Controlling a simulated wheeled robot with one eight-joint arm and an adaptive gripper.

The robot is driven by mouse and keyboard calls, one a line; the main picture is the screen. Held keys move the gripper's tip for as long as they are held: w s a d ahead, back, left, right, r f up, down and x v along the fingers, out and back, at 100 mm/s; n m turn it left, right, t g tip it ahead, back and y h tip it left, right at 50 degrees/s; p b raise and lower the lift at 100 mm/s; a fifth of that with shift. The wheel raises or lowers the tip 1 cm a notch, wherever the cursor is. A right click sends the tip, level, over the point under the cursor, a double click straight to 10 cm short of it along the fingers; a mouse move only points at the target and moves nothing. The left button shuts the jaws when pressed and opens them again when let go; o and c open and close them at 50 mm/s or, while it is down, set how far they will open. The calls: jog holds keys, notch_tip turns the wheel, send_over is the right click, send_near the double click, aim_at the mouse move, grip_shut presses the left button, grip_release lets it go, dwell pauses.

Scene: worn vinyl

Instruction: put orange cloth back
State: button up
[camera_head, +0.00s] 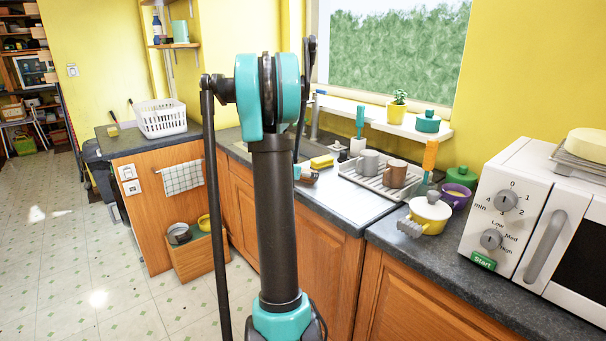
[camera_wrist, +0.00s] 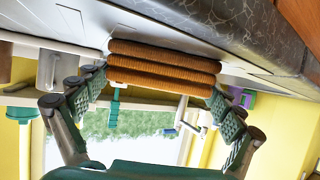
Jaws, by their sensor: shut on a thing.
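The orange-brown ribbed cloth (camera_wrist: 164,64) is folded into several layers between my finger pads in the wrist view. My gripper (camera_wrist: 158,88) is shut on it, with a green pad at each end of the folds. In the head view my arm hides most of the gripper. A small brown piece beside the arm (camera_head: 309,179), by the sink, looks like the cloth's end. I cannot tell whether the cloth touches the surface under it.
A drying rack (camera_head: 362,184) with a grey mug (camera_head: 368,162) and a brown mug (camera_head: 394,174) stands right of the sink. A yellow sponge (camera_head: 322,162), a white-lidded pot (camera_head: 430,212) and a microwave (camera_head: 510,205) are nearby. A checked towel (camera_head: 183,178) hangs on a rail at left.

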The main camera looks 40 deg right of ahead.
jog(key=shift+f, duration=0.1)
jog(key=o, duration=0.8)
jog(key=v, duration=1.2)
jog(key=s+a+f+n+y, duration=0.3)
jog(key=s+a, duration=0.4)
jog(key=a, duration=0.4)
jog(key=s+a+f+n+g+y, duration=0.1)
jog(key=s+a+f+n+y, duration=0.3)
jog(key=s+a+f, duration=0.4)
jog(key=s+a+f+n+y, duration=0.4)
jog(key=s+a, duration=0.4)
jog(key=a, duration=0.6)
jog(key=shift+s+a+f+n+g, duration=0.1)
jog(key=shift+f+n+g, duration=0.05)
jog(key=shift+f+n, duration=0.3)
jog(key=shift+a+f+n+g, duration=0.15)
jog(key=shift+f+n, duration=0.2)
jog(key=shift+f, duration=0.15)
